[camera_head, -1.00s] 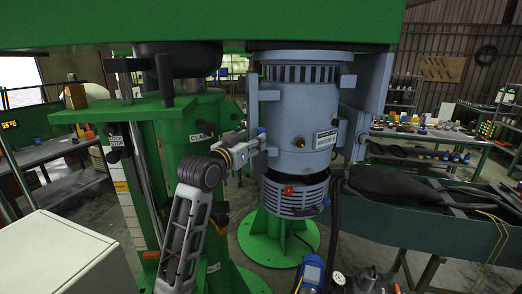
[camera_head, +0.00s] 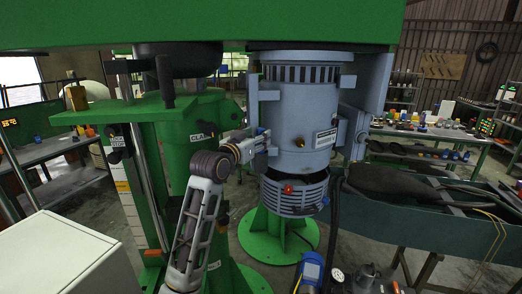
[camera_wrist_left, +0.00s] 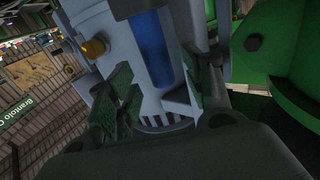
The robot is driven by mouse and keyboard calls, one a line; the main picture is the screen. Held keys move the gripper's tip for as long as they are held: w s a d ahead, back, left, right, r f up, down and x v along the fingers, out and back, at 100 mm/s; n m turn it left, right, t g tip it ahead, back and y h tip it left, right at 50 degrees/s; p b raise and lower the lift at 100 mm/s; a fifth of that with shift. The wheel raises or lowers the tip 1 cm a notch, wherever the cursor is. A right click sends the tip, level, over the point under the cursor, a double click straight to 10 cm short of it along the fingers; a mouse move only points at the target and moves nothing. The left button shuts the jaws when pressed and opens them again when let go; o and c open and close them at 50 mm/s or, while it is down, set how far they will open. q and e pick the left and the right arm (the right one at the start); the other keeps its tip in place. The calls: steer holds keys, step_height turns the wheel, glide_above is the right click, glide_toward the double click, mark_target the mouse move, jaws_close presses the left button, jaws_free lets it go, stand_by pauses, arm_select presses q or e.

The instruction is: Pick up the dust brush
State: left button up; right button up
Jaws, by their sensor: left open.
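My left gripper (camera_head: 257,144) is at the left side of the large grey-blue motor housing (camera_head: 297,118). In the left wrist view its dark green fingers (camera_wrist_left: 162,95) stand apart, with nothing clamped between them. A blue, rod-like piece (camera_wrist_left: 149,48) sits against the grey housing just beyond the fingertips, between them. It could be the dust brush's handle, but no bristles show and I cannot tell. In the head view only a small patch of blue shows by the fingers (camera_head: 261,131). My right gripper is out of view.
A green frame with a column (camera_head: 186,150) stands close on the left, and a white cabinet (camera_head: 78,255) at front left. A dark green trough (camera_head: 425,212) and a workbench with small parts (camera_head: 430,131) lie to the right. A green beam (camera_head: 200,22) hangs overhead.

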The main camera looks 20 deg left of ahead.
mark_target(259, 134)
arm_select(q)
steer(key=shift+w+d+r+p, duration=0.1)
steer(key=shift+w+r+p, duration=0.1)
steer(key=shift+w, duration=0.2)
steer(key=shift+w+d+r+p, duration=0.1)
steer(key=shift+w+p, duration=0.05)
steer(key=shift+w, duration=0.25)
steer(key=shift+w+d+f, duration=0.1)
steer(key=shift+w+f, duration=0.05)
steer(key=shift+w, duration=0.75)
steer(key=c, duration=1.1)
